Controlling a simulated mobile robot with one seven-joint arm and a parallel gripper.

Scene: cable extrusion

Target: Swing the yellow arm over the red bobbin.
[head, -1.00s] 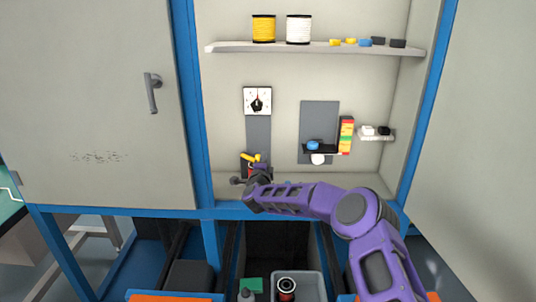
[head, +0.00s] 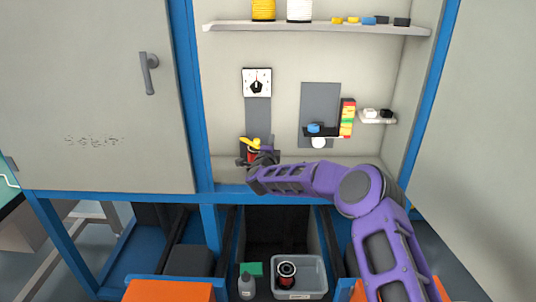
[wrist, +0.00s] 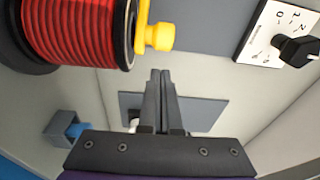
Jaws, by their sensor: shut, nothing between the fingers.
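The red bobbin (wrist: 75,30) fills the upper left of the wrist view, wound on a dark spool. The yellow arm (wrist: 145,25) with its round knob stands just beside the bobbin's right end face there. In the head view the yellow arm (head: 250,142) shows above the red bobbin (head: 251,156), which is partly hidden by my gripper. My gripper (wrist: 160,75) is shut and empty, its fingertips just below the yellow knob in the wrist picture. A small gap seems to lie between them. In the head view my gripper (head: 264,157) is at the bobbin's right.
A dial switch (head: 257,82) is on the wall above the bobbin. A grey panel (head: 319,100) with a small shelf is to the right. A shelf (head: 320,28) with spools runs above. A grey bin (head: 312,276) holding a dark spool sits below.

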